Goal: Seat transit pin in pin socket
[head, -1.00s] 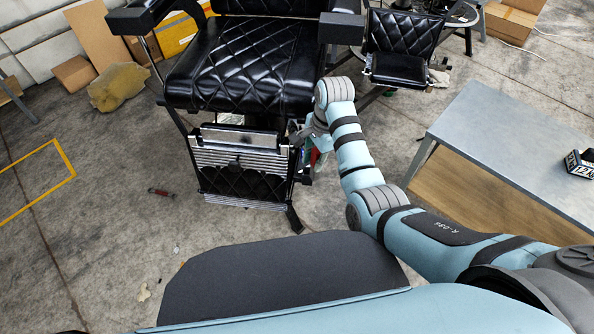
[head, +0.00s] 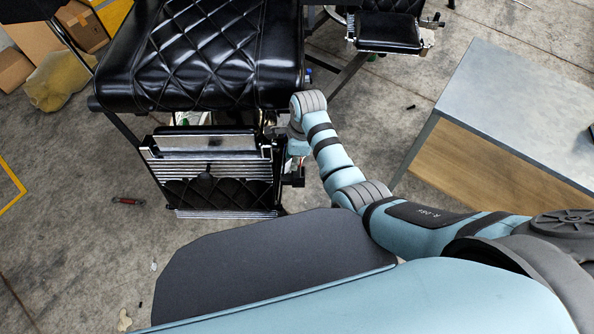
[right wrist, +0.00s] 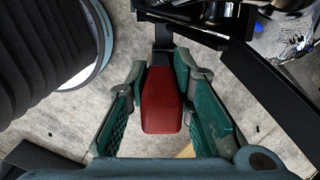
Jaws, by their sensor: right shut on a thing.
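In the right wrist view my right gripper (right wrist: 160,68) is shut on a red block-shaped piece (right wrist: 162,102), which looks like the handle of the transit pin. A dark stem runs from its far end toward a black bar of the chair. Whether the stem touches or enters anything is unclear. In the head view my right arm (head: 330,155) reaches to the right side of the barber chair's footrest (head: 213,170), and the gripper is mostly hidden beneath the wrist. I cannot pick out the pin socket. My left gripper is not in view.
The black quilted chair seat (head: 205,50) is above the footrest. A grey-topped table (head: 530,110) stands at the right. A small red tool (head: 128,201) lies on the floor at the left. Boxes (head: 82,25) stand at the back left. Floor between chair and table is mostly clear.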

